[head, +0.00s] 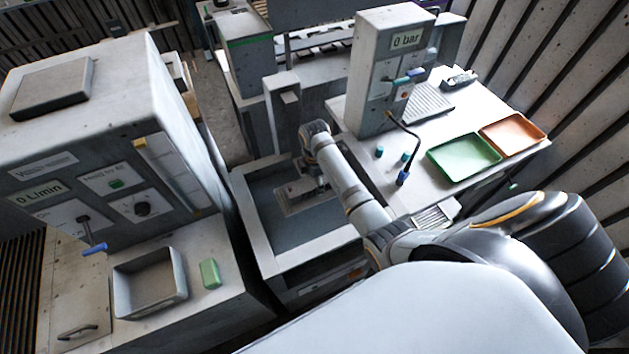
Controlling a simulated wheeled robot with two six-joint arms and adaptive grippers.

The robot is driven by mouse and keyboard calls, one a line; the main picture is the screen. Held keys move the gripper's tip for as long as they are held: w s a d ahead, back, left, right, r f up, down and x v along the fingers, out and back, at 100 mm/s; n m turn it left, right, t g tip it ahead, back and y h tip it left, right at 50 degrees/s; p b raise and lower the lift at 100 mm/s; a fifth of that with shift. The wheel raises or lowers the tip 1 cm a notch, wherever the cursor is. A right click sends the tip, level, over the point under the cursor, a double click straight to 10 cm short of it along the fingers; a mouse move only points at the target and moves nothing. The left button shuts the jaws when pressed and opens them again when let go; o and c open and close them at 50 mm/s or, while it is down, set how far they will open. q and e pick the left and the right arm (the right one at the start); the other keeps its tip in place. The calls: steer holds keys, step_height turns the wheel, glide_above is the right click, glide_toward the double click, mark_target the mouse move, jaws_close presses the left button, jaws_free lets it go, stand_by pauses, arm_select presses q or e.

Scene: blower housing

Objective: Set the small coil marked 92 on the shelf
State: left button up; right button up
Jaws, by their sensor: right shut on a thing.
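My right arm reaches in from the lower right, and my right gripper (318,178) points down inside the grey open tank (262,228). It is shut on a flat grey-brown block (296,197), which looks like the small coil. The block is low in the tank opening; I cannot tell whether it touches the tank floor. No mark 92 is readable, and the wrist hides part of the block. I cannot identify the shelf for certain. My left gripper is not in view.
At right a table holds a "0 bar" test unit (376,75), a green tray (463,156) and an orange tray (513,134). At left a "0 L/min" cabinet (150,120) stands behind a grey bin (150,284) and a green block (210,273). The tank's rim surrounds the gripper.

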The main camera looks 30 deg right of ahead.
steer(key=shift+f, duration=0.4)
stand_by(0.7)
steer(key=o, duration=1.6)
steer(key=shift+o, duration=0.2)
step_height(320, 180, up, 12)
